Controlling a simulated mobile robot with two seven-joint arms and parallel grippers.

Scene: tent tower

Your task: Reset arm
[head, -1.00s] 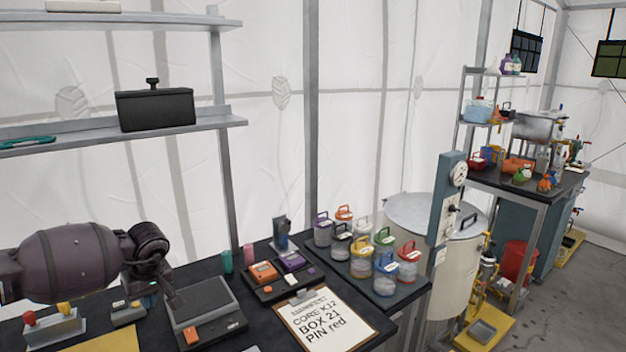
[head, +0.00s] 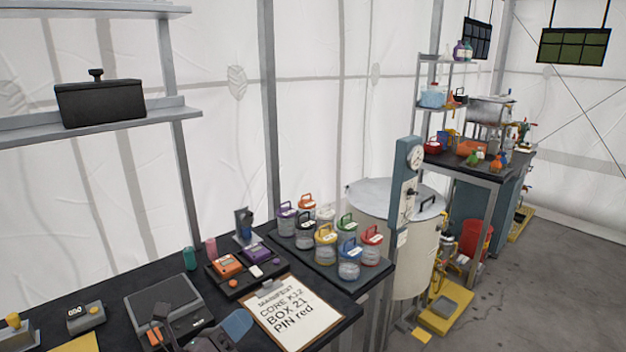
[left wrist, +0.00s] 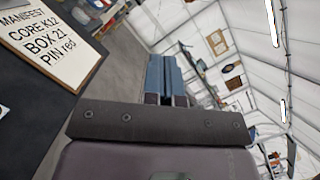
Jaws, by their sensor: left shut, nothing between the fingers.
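My left gripper (head: 238,322) shows at the bottom edge of the head view, low over the front of the dark table, just left of the clipboard. Its blue-grey fingers are together with nothing between them; they also show in the left wrist view (left wrist: 164,72). Most of the left arm is below the head picture. The clipboard (head: 293,312) lies flat on the table and reads MANIFEST, CORE K12, BOX 21, PIN red; it also shows in the left wrist view (left wrist: 45,38). My right gripper is in neither view.
A flat scale-like device (head: 162,298) sits just behind my gripper. A dark tray (head: 240,285) holds an orange and a purple item. Several lidded jars (head: 325,235) stand at the table's right end, beside a large pale drum (head: 412,255). A black box (head: 100,103) rests on the shelf.

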